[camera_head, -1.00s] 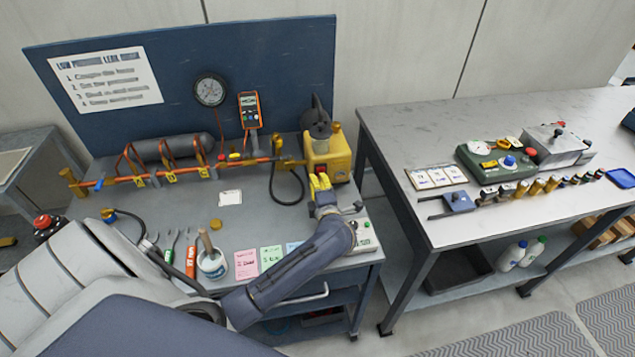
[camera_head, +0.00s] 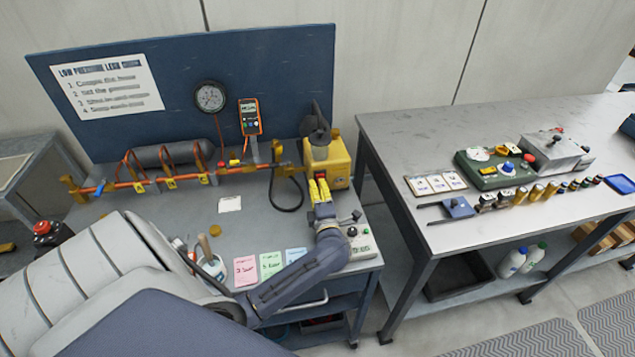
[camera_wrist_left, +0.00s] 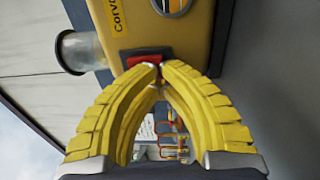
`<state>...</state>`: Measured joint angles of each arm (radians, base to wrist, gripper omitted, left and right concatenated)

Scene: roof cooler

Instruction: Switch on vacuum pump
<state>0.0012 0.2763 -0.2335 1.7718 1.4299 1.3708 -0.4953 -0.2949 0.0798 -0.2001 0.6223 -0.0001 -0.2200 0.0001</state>
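The yellow vacuum pump (camera_head: 340,165) stands at the right end of the left bench, with a dark upper part. In the left wrist view its yellow body (camera_wrist_left: 185,35) fills the top, and a red switch in a dark housing (camera_wrist_left: 143,59) is on its face. My left gripper (camera_head: 318,184) is in front of the pump. In the left wrist view my left gripper (camera_wrist_left: 158,70) has its two yellow fingertips together, empty, right at the switch and partly covering it. I cannot tell whether they touch it. My right gripper is not in view.
A small control box (camera_head: 361,245) sits just right of my left wrist. A black hose (camera_head: 285,200) and an orange pipe rack (camera_head: 150,183) lie left of the pump. Coloured cards (camera_head: 270,264) lie near the front edge. A second bench (camera_head: 420,130) stands to the right.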

